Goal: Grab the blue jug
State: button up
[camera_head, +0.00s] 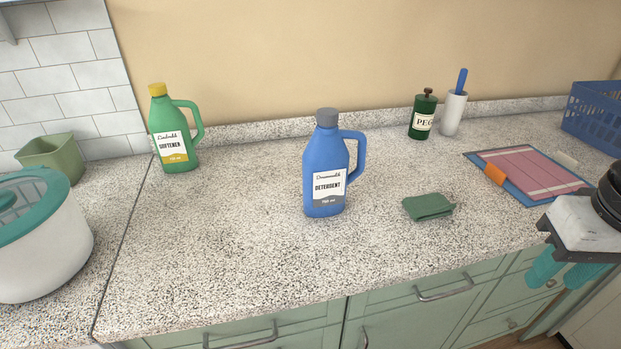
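The blue jug (325,172) stands upright on the speckled counter, near the middle of the head view. It has a grey cap, a white label reading "DETERGENT" and a loop handle on its right side. Nothing covers it. My gripper (556,280) is at the right edge of the view, in front of the counter's front edge and well to the right of the jug. Its two teal fingers point down with a gap between them, and no object shows in the gap. It is open and apart from the jug.
A green softener jug (175,131) stands back left. A folded green cloth (428,206) lies right of the blue jug. The counter (230,255) in front is clear.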

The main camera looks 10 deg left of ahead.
aim_at(326, 180)
jog(key=u, duration=0.65)
jog(key=i, duration=0.5)
jog(key=u, duration=0.4)
jog(key=k, duration=1.7)
jog(key=z, duration=0.85)
jog(key=i, duration=1.5)
